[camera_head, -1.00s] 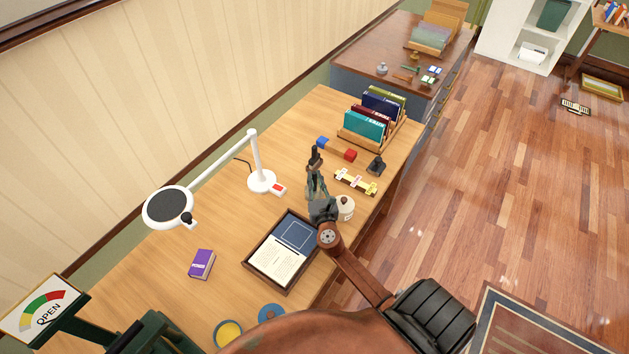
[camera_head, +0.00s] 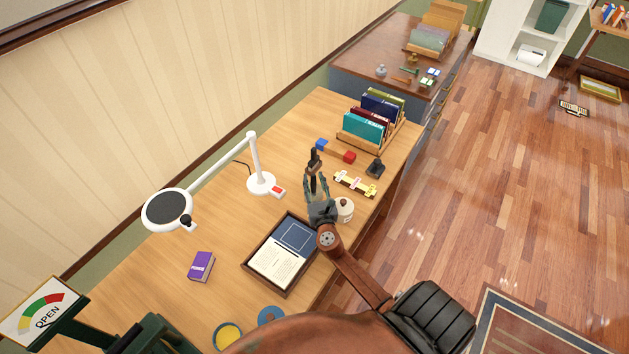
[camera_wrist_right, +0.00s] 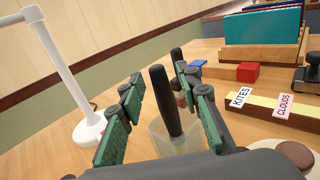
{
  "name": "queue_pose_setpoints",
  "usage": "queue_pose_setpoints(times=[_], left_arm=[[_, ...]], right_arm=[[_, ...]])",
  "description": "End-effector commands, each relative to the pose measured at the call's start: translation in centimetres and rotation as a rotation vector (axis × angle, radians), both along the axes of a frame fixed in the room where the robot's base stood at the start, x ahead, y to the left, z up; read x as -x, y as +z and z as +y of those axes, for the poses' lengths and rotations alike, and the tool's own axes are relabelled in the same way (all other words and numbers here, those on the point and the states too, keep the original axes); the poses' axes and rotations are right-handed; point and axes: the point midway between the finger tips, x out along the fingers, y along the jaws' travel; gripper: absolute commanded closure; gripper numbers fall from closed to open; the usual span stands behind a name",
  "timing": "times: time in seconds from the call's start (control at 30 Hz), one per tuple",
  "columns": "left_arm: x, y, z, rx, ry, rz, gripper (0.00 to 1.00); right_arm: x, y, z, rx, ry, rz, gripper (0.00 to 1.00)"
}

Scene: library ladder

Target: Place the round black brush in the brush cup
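The round black brush (camera_wrist_right: 165,100) stands nearly upright, leaning slightly, between the spread fingers of my right gripper (camera_wrist_right: 160,105). Its lower end is inside a translucent cup (camera_wrist_right: 158,138), the brush cup, on the desk. In the head view the right gripper (camera_head: 316,190) is open around it, and a dark upright tip (camera_head: 314,157) shows just beyond the fingers. The fingers stand apart from the handle on both sides. A second dark handle (camera_wrist_right: 176,56) shows behind the brush; its lower part is partly hidden. My left gripper is not in view.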

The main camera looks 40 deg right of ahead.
Motion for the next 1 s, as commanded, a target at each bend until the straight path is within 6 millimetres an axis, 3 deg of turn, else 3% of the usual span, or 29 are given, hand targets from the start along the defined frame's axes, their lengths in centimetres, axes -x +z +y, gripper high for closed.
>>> queue_pose_setpoints(times=[0.6, 1.0], left_arm=[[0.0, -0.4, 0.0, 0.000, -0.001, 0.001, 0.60], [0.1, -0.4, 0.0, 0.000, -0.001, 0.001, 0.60]], right_arm=[[9.6, 0.0, 5.2, 0.000, -0.001, 0.001, 0.69], [10.5, 0.1, 5.9, 0.000, 0.000, -0.001, 0.69]])
